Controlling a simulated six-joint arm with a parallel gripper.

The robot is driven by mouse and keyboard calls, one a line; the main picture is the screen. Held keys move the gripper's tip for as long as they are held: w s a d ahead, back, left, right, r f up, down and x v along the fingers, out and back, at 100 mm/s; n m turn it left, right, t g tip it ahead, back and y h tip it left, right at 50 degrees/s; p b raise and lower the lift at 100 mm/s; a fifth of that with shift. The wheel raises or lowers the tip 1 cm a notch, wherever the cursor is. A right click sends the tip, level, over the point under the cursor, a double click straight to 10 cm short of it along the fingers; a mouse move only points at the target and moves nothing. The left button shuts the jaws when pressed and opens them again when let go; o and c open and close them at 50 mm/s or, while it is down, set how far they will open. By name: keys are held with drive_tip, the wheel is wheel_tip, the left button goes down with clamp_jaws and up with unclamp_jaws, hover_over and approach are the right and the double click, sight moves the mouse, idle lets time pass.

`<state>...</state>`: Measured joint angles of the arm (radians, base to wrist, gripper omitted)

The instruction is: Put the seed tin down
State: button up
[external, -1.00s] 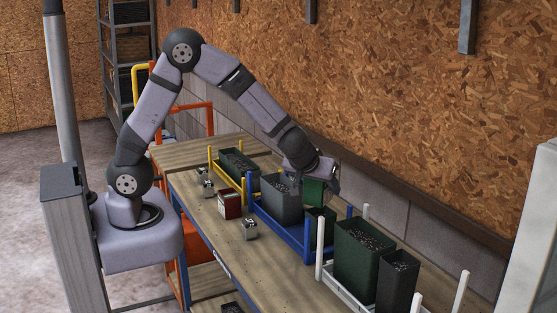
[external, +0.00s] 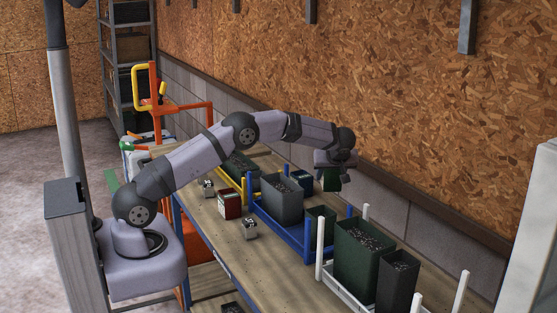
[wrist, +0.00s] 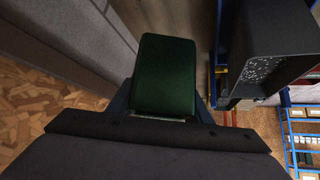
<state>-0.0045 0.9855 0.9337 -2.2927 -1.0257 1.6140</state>
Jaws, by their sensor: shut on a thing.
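The seed tin (external: 331,181) is a small green box held in my gripper (external: 338,170), over the wall side of the bench, behind the blue rack. In the wrist view the tin (wrist: 165,72) stands out between the two fingers of my gripper (wrist: 165,108), which are shut on it. The tin's underside is hidden, and I cannot tell whether it touches the bench.
A blue rack (external: 280,232) holds a grey bin (external: 282,203) and a smaller green bin. A dark blue tin (external: 302,180) is behind it. A white rack (external: 345,290) with tall bins stands nearer. A red tin (external: 229,204) sits in front. The wall is close behind.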

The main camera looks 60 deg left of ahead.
drive_tip(key=shift+w+a+f+p, duration=0.1)
drive_tip(key=shift+a+f+p, duration=0.25)
drive_tip(key=shift+f, duration=1.5)
drive_tip(key=shift+w+a+f+p, duration=0.1)
drive_tip(key=shift+a+f+p, duration=0.25)
drive_tip(key=shift+f, duration=1.5)
drive_tip(key=shift+a+f+p, duration=0.2)
drive_tip(key=shift+f+p, duration=0.2)
drive_tip(key=shift+f, duration=1.45)
drive_tip(key=shift+f, duration=0.15)
drive_tip(key=o, duration=1.2)
drive_tip(key=shift+d+r, duration=0.35)
drive_tip(key=shift+r, duration=0.1)
drive_tip(key=shift+b+v, duration=0.4)
drive_tip(key=shift+v, duration=0.6)
drive_tip(key=shift+s+r+b, duration=0.15)
drive_tip(key=shift+r+b, duration=0.75)
drive_tip(key=shift+r, duration=2.65)
